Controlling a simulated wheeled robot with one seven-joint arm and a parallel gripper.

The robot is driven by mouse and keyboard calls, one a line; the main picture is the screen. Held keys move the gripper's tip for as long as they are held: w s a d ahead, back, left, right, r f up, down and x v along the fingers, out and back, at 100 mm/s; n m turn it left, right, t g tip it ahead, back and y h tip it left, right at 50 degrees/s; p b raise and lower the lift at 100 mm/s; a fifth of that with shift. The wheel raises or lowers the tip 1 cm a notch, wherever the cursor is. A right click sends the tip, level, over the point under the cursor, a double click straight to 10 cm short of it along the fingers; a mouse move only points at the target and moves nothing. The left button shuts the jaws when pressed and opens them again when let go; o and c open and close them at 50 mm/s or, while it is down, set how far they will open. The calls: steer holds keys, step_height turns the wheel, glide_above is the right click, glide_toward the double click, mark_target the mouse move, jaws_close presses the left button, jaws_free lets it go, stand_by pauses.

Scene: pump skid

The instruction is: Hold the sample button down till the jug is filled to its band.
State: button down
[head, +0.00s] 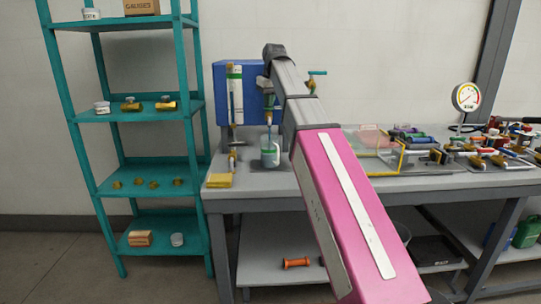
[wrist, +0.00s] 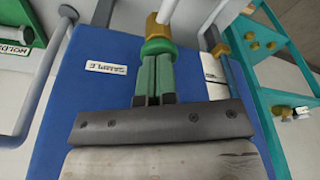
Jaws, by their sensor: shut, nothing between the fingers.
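The jug (head: 270,154) stands upright on the bench below the blue panel (head: 221,90). It is pale with a green band; its liquid level is too small to tell. My gripper (wrist: 156,56) is shut and empty in front of the blue panel, its green fingers together. A brass fitting (wrist: 156,30) lies just beyond the fingertips. The white SAMPLE label (wrist: 106,68) shows upside down beside the fingers. In the head view my arm partly hides the panel.
A teal shelf (head: 128,115) with jars and brass parts stands left. A yellow block (head: 219,181) lies near the bench's left edge. A clear yellow-edged guard (head: 400,158), several valve parts and a round gauge (head: 466,97) are to the right.

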stand_by(0.5)
steer(key=shift+r, duration=1.35)
steer(key=shift+f, duration=1.25)
steer(key=shift+r, duration=1.25)
steer(key=shift+r, duration=2.5)
